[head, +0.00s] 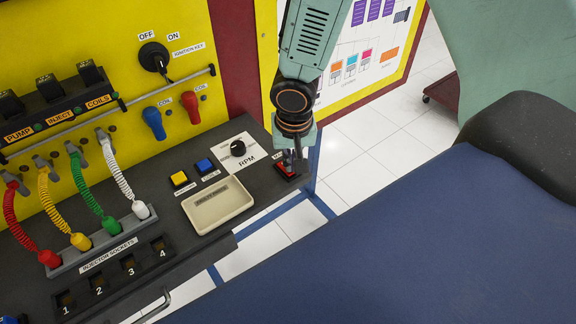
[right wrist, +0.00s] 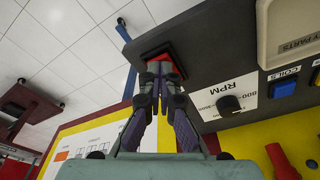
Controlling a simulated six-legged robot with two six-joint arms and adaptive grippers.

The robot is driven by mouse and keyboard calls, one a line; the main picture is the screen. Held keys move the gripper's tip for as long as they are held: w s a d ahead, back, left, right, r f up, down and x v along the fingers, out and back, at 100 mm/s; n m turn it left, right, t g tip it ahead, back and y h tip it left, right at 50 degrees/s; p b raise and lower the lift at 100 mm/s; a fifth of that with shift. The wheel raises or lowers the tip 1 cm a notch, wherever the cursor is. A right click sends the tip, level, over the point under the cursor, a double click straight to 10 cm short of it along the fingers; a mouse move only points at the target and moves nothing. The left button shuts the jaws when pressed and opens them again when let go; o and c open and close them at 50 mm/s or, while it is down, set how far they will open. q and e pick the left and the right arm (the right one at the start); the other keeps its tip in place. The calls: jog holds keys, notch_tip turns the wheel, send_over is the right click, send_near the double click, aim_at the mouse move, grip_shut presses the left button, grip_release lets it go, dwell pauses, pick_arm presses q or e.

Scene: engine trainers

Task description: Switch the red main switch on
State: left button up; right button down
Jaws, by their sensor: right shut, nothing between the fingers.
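The red main switch (head: 287,170) sits in a dark square at the right end of the black bench top, partly hidden by my right gripper. My right gripper (head: 289,160) is shut and empty, pointing down with its fingertips over the switch. In the right wrist view the closed fingertips (right wrist: 160,70) are in front of the red switch (right wrist: 157,54) and cover part of it. I cannot tell whether they touch it or which way the switch is set. My left gripper is not in view.
Left of the switch are the RPM knob (head: 238,147), a blue button (head: 205,165), a yellow button (head: 180,179) and a beige parts tray (head: 217,205). The yellow panel (head: 200,70) stands behind. White floor (head: 360,150) lies beyond the bench's right edge.

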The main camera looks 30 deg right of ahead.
jog(key=shift+f, duration=0.2)
dwell(0.3)
jog(key=shift+r+p, duration=0.35)
jog(key=shift+r, duration=0.35)
jog(key=shift+r+p, duration=2.15)
jog(key=shift+r, duration=0.65)
jog(key=shift+f, duration=0.1)
